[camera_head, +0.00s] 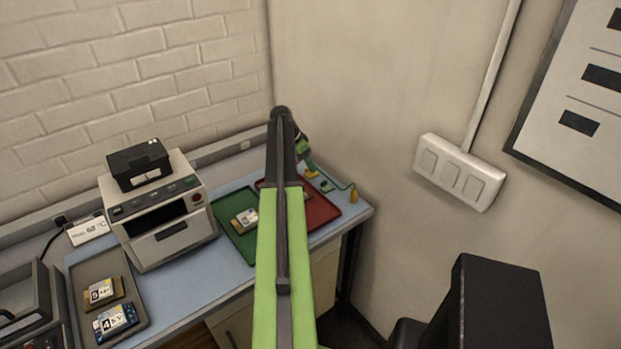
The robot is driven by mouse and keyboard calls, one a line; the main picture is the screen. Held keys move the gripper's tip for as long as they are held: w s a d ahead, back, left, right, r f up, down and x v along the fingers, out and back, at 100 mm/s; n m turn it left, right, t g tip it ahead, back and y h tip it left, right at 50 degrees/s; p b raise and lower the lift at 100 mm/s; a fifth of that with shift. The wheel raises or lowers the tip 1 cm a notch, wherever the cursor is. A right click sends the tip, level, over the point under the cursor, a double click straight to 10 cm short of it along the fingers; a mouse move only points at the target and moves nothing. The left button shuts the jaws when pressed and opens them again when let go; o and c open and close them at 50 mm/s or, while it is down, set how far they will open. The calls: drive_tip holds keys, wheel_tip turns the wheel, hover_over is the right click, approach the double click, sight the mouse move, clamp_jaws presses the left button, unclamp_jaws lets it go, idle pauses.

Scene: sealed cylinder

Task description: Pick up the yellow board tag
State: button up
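My green and black arm reaches up the middle of the view and bends down at its far end. My gripper (309,165) seems to be the small green part beyond that bend, over the red tray, partly hidden by the arm. Its fingers are too small to tell open from shut. A small yellow piece (353,193) is at the tray's right edge, at the end of a thin teal cord. Another yellow patch (312,174) shows close by my gripper. I cannot tell which is the board tag, or whether my gripper touches either.
The red tray (322,212) is at the bench's right end, partly behind my arm. A green tray (227,216) holds a board. A grey tray (136,297) holds boards marked 5 and 4. A boxy machine (160,216) stands behind. A wall closes the right side.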

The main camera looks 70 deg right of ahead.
sight(310, 174)
drive_tip(key=b+x, duration=0.4)
drive_tip(key=x, duration=0.1)
drive_tip(key=shift+s, duration=0.25)
drive_tip(key=shift+r, duration=0.15)
drive_tip(key=shift+a, duration=0.1)
drive_tip(key=c, duration=1.4)
